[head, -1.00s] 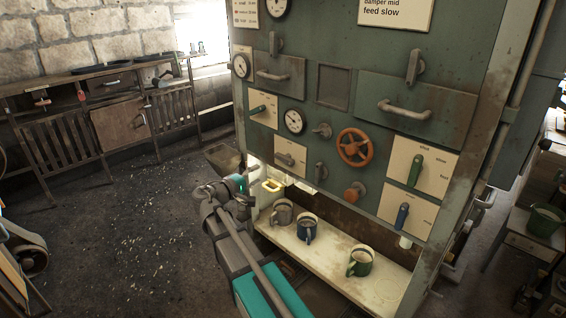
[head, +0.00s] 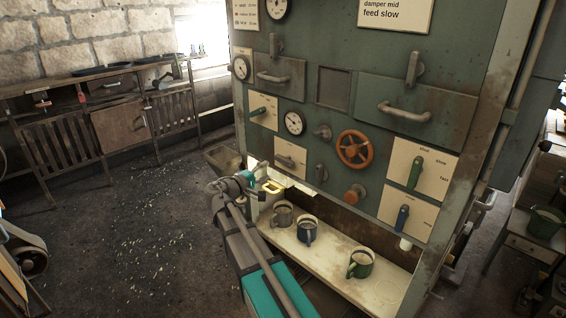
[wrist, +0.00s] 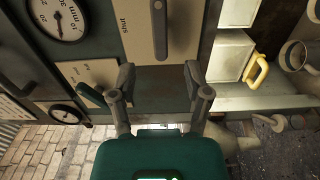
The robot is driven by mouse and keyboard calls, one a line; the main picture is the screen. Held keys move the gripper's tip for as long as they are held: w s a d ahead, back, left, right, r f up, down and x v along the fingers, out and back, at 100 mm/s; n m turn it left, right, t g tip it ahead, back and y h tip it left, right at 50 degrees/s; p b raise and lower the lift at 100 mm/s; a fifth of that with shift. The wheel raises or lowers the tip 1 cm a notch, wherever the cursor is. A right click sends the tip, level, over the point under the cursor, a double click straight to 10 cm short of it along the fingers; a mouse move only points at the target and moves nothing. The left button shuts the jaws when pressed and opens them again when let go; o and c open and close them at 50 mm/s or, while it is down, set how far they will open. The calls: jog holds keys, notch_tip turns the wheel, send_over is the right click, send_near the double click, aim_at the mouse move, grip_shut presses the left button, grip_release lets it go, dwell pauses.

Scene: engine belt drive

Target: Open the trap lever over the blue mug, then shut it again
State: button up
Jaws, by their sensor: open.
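The blue mug (head: 307,230) stands upright on the pale shelf, between a grey-brown mug (head: 282,214) and a green mug (head: 361,263). A yellow handle (head: 272,186) juts from the white boxes under the panel's left end, above the mugs; it also shows in the wrist view (wrist: 257,70). Which part is the trap lever I cannot tell for certain. My gripper (wrist: 160,75) is open and empty, left of the yellow handle. A grey lever (wrist: 160,28) on a cream plate marked "shut" lies just beyond the fingertips, apart from them. In the head view the fingers are hard to make out.
The panel carries an orange wheel (head: 355,150), a blue lever (head: 402,217), green levers (head: 415,171) and drawer handles (head: 404,112). The shelf (head: 390,288) edge lies below. Open floor (head: 130,230) is at left; a workbench (head: 90,95) stands behind.

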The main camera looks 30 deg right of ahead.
aim_at(283, 162)
jog(key=x, duration=0.9)
jog(key=shift+w+d, duration=0.15)
jog(key=shift+d, duration=0.2)
jog(key=shift+c, duration=0.3)
